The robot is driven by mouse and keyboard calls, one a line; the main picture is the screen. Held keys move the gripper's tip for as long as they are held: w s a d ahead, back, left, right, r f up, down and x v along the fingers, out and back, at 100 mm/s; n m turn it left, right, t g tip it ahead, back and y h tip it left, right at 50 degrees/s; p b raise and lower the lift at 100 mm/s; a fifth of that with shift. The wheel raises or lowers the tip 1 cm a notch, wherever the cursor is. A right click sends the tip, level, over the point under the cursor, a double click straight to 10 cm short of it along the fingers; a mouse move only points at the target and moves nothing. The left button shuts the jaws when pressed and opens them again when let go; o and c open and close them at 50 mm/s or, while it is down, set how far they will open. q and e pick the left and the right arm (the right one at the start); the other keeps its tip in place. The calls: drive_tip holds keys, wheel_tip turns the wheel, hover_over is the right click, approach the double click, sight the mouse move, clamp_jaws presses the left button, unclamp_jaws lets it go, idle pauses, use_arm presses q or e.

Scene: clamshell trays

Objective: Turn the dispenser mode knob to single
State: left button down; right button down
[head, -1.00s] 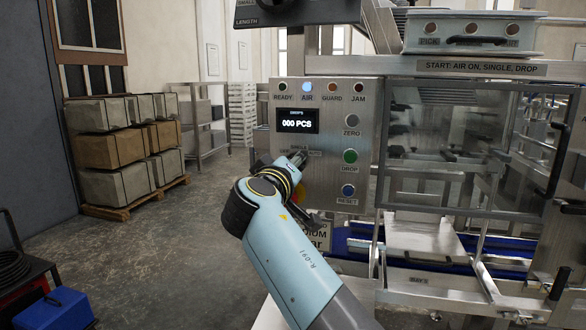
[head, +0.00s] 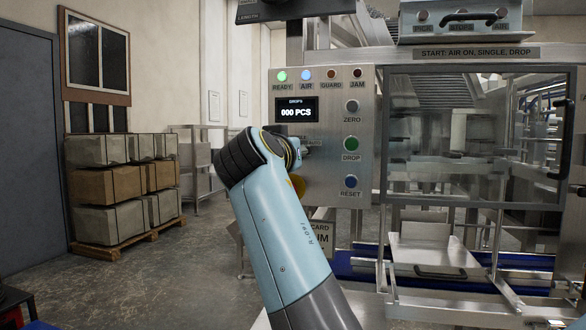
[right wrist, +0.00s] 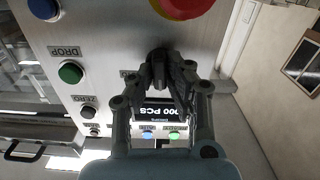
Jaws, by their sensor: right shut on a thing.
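The dispenser panel (head: 328,180) faces me, with a display (head: 297,110) reading 000 PCS. My right gripper (head: 299,150) is at the panel below the display, mostly hidden by its own wrist. In the right wrist view its fingers (right wrist: 163,78) are closed around the dark mode knob (right wrist: 158,54). The fingers cover most of the knob and its labels, so I cannot read its setting. My left gripper is not in view.
A red emergency button (right wrist: 182,5) sits close by the knob. The ZERO (head: 351,106), DROP (head: 351,144) and RESET (head: 351,182) buttons are to the right. The READY lamp (head: 282,76) glows green and the AIR lamp (head: 306,75) blue. A clear guard door (head: 480,68) is further right.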

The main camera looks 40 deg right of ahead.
sight(298, 100)
drive_tip(key=shift+r+m+b, duration=0.1)
drive_tip(key=shift+m+b, duration=0.35)
drive_tip(key=shift+m, duration=0.05)
drive_tip(key=shift+r, duration=0.1)
drive_tip(key=c, duration=1.5)
unclamp_jaws()
drive_tip(key=shift+o, duration=0.9)
drive_tip(key=shift+w+d, duration=0.1)
wheel_tip(298, 100, up, 10)
drive_tip(key=shift+f, duration=0.15)
drive_tip(key=shift+f, duration=0.1)
